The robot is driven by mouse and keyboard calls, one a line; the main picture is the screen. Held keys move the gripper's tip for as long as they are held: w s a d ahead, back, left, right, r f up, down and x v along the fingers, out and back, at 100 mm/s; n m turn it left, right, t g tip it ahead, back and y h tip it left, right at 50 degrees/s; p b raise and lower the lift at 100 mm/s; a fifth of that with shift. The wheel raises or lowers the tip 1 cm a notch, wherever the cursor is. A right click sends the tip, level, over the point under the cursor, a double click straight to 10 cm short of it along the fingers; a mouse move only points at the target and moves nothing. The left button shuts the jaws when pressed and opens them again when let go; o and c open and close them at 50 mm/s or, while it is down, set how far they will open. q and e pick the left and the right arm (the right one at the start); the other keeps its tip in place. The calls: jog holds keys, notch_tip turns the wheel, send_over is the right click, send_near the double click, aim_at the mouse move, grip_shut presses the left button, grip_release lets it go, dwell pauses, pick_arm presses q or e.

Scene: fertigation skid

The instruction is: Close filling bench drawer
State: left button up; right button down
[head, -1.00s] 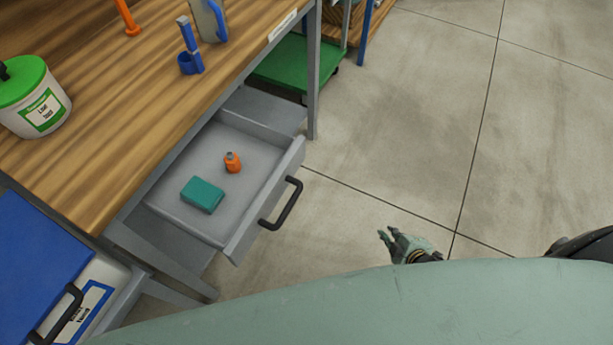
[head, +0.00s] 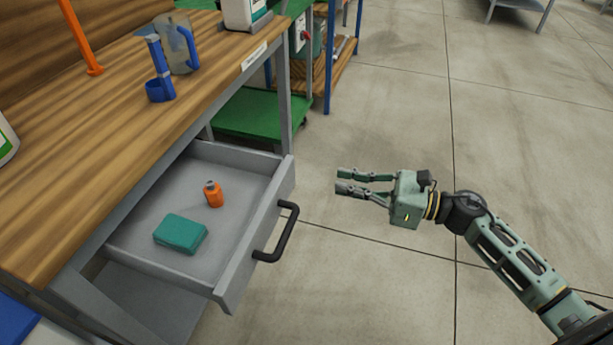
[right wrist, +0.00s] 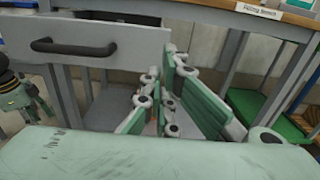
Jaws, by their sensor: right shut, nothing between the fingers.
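The grey drawer (head: 238,255) of the wooden-topped filling bench (head: 120,110) is pulled open. Its black bar handle (head: 277,235) faces right. Inside lie a teal block (head: 180,233) and a small orange bottle (head: 213,194). My right gripper (head: 338,181) is to the right of the handle, apart from it, empty and shut, fingers pointing left. In the right wrist view the drawer front (right wrist: 125,42) and handle (right wrist: 73,47) show beyond the fingers (right wrist: 170,75). My left gripper (right wrist: 25,98) seems to show partly at that view's left edge; its jaws are unclear.
On the bench stand a blue holder (head: 160,82), a clear jug with a blue handle (head: 180,48) and an orange post (head: 80,35). A green shelf (head: 262,115) stands behind the bench. The concrete floor (head: 400,120) to the right is clear.

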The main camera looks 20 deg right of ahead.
jog(key=x, duration=0.8)
jog(key=shift+w+r+p, duration=0.1)
jog(key=shift+p, duration=0.25)
pick_arm(q)
jog(key=shift+s+f, duration=0.25)
jog(key=shift+f, duration=0.55)
jog(key=shift+s+f, duration=0.25)
jog(key=shift+f, duration=0.55)
pick_arm(e)
jog(key=shift+w+a, duration=0.3)
jog(key=shift+a, duration=0.2)
jog(key=shift+w+a, duration=0.3)
jog(key=shift+a, duration=0.1)
jog(key=b, duration=0.2)
send_near(214, 163)
jog(key=r, duration=0.2)
jog(key=shift+s+d+r, duration=0.25)
jog(key=shift+d+r, duration=0.15)
jog(key=b+x, duration=0.3)
jog(key=x, duration=0.6)
jog(key=shift+w+a, duration=0.65)
jog(key=shift+a, duration=0.15)
pick_arm(q)
jog(key=w+r+v, duration=0.1)
jog(key=w+v, duration=0.2)
jog(key=v, duration=1.1)
jog(key=shift+r+t, duration=0.15)
jog(key=shift+t, duration=0.25)
pick_arm(e)
jog(key=shift+r, duration=0.25)
